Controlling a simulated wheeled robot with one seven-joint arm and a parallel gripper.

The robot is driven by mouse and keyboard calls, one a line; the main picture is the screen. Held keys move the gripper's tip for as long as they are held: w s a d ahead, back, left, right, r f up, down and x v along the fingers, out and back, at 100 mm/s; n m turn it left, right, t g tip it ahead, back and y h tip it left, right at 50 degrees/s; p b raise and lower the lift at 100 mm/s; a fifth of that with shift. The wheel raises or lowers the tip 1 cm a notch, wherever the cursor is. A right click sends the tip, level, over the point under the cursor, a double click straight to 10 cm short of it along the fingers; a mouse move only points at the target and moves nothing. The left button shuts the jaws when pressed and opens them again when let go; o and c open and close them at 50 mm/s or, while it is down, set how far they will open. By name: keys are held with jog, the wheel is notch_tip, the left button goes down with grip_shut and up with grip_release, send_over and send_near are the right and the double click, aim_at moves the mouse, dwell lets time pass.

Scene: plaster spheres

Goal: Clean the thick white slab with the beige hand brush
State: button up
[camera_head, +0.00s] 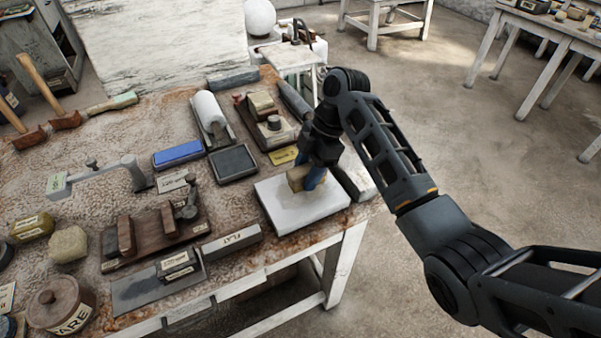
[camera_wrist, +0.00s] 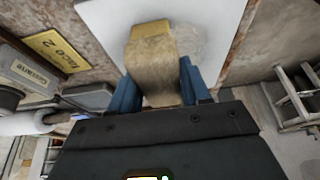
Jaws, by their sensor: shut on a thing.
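The thick white slab (camera_head: 312,211) lies flat at the front right corner of the workbench. It also fills the top of the wrist view (camera_wrist: 225,22). My gripper (camera_head: 312,180) is over the slab, with its blue fingers shut on the beige hand brush (camera_head: 297,178). In the wrist view the brush (camera_wrist: 155,75) sits between the two blue fingers, and its far end is over the slab. The brush appears to meet the slab, but I cannot tell for sure that they touch. A greyish patch (camera_wrist: 190,42) shows on the slab beside the brush.
The workbench (camera_head: 225,190) is crowded left of the slab. A grey bar (camera_head: 354,181) lies close on the slab's right. Open floor is beyond.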

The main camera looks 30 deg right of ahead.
aim_at(290, 175)
jog(key=shift+a, duration=2.2)
jog(key=shift+d+r, duration=0.75)
jog(key=shift+d, duration=0.35)
jog(key=shift+a+f, duration=0.15)
jog(key=shift+a, duration=1.35)
